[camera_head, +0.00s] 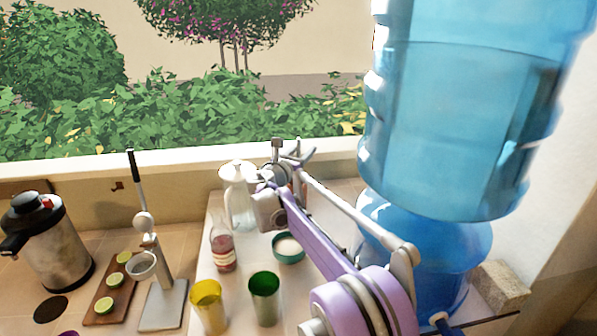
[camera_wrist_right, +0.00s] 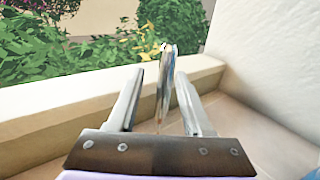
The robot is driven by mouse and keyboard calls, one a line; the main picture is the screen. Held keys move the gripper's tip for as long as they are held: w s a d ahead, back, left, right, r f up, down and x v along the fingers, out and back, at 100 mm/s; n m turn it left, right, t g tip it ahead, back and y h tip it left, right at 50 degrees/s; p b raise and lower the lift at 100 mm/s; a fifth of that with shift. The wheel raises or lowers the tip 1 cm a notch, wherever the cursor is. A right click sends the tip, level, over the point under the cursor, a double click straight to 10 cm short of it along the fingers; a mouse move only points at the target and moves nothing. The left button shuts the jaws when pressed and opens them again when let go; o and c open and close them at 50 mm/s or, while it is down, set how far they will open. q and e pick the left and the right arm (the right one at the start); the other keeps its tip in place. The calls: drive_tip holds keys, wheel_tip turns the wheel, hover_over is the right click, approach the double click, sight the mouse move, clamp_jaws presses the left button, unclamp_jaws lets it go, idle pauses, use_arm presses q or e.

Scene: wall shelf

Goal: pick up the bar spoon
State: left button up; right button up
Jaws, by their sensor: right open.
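My right gripper (camera_head: 291,148) is at the back of the counter, near the window ledge, beside a clear jug with a white lid (camera_head: 238,195). In the right wrist view the right gripper (camera_wrist_right: 160,79) has its two fingers apart. A narrow, shiny metal piece that looks like the bar spoon (camera_wrist_right: 167,68) stands upright between the fingers, with gaps visible on both sides. In the head view I cannot make out the spoon apart from the gripper. My left gripper is not in view.
A large blue water bottle (camera_head: 455,130) stands close to the right of my arm. A red bottle (camera_head: 222,248), teal bowl (camera_head: 289,249), yellow cup (camera_head: 208,305) and green cup (camera_head: 264,297) stand below. A citrus press (camera_head: 163,303), lime board (camera_head: 104,303) and steel urn (camera_head: 52,250) are left.

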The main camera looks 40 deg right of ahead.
drive_tip(key=shift+s+a, duration=0.1)
drive_tip(key=shift+s, duration=0.1)
drive_tip(key=shift+c, duration=1.4)
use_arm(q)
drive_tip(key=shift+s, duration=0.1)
use_arm(e)
drive_tip(key=shift+w, duration=0.1)
clamp_jaws()
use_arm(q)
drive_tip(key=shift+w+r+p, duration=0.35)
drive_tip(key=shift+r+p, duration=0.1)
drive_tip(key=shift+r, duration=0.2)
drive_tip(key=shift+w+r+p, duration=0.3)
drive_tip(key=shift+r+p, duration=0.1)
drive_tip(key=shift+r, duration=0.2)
use_arm(e)
wheel_tip(320, 180, up, 18)
